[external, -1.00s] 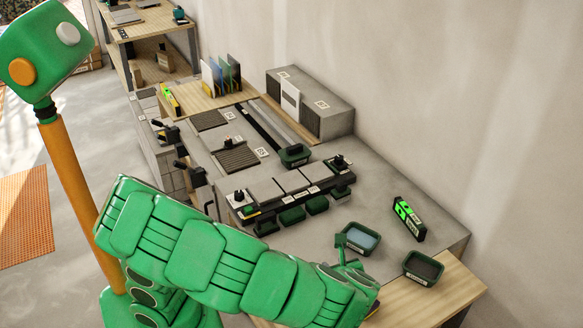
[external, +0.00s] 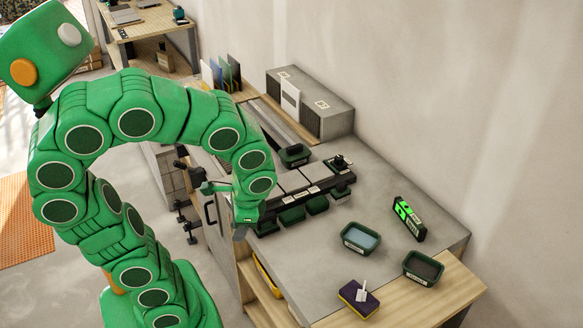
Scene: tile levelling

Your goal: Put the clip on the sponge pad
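The sponge pad (external: 350,302) is a dark purple block with a yellow underside. A small white piece, which looks like the clip (external: 363,290), stands on top of the pad, slightly tilted. My gripper (external: 240,232) is well to the left of the pad, near the front left end of the tile row, pointing down. It is apart from the pad and the white piece. Its fingers are small and partly hidden by my wrist, so their opening does not show.
A bin with blue contents (external: 361,239) and a dark bin (external: 423,268) stand near the pad. Grey worktop between bins and tiles is clear.

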